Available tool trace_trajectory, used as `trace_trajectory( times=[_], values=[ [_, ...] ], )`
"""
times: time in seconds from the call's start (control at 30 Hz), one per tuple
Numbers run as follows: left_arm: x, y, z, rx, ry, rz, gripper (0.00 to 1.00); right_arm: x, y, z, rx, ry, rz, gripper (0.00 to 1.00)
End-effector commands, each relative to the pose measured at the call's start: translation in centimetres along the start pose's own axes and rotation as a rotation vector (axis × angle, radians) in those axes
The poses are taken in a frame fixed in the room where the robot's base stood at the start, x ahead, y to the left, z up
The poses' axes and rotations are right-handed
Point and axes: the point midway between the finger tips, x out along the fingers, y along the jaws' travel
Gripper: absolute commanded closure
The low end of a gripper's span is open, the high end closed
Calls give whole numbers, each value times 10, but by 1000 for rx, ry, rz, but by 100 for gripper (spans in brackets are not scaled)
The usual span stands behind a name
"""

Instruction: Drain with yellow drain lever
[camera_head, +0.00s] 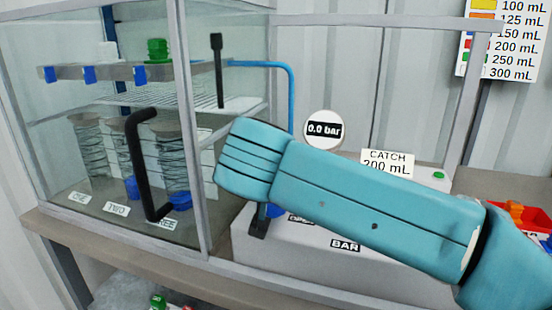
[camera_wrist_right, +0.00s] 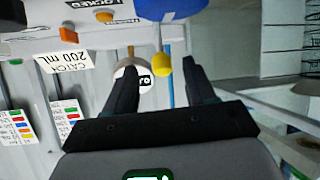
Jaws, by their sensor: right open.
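The yellow drain lever (camera_wrist_right: 162,76) shows in the right wrist view as a small yellow end piece between the fingers of my right gripper (camera_wrist_right: 161,66). The gripper is open, and I cannot tell whether either finger touches the lever. The round gauge (camera_head: 324,129) reads 0.0 bar, and a card (camera_head: 387,163) reads CATCH 200 mL. My left gripper is not in view.
A glass cabinet (camera_head: 203,120) with a black handle (camera_head: 139,165) stands at left, with coils inside. A blue pipe (camera_head: 291,95) runs behind my arm. In the wrist view, a blue round part (camera_wrist_right: 168,8) and orange levers (camera_wrist_right: 68,35) lie near the gripper.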

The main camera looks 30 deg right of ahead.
Motion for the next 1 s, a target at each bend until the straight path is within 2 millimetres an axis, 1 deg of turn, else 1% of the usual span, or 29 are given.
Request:
trace_trajectory(
  times=[0.03, 0.2, 0.3, 0.4, 0.57, 1.0],
  values=[
    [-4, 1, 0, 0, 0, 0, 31, -17, -1, -2, -1, 3, -7, 45],
    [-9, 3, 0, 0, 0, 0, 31, -57, -1, -2, -1, 2, -4, 45],
    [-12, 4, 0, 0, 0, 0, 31, -74, -1, -1, -1, 1, -4, 45],
    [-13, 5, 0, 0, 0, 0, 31, -85, 0, -1, -2, 0, -1, 45],
    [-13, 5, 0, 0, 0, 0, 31, -92, 0, 0, -1, 0, 0, 45],
    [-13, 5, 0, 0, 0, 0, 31, -91, 0, 0, -1, 0, 1, 45]
  ],
)
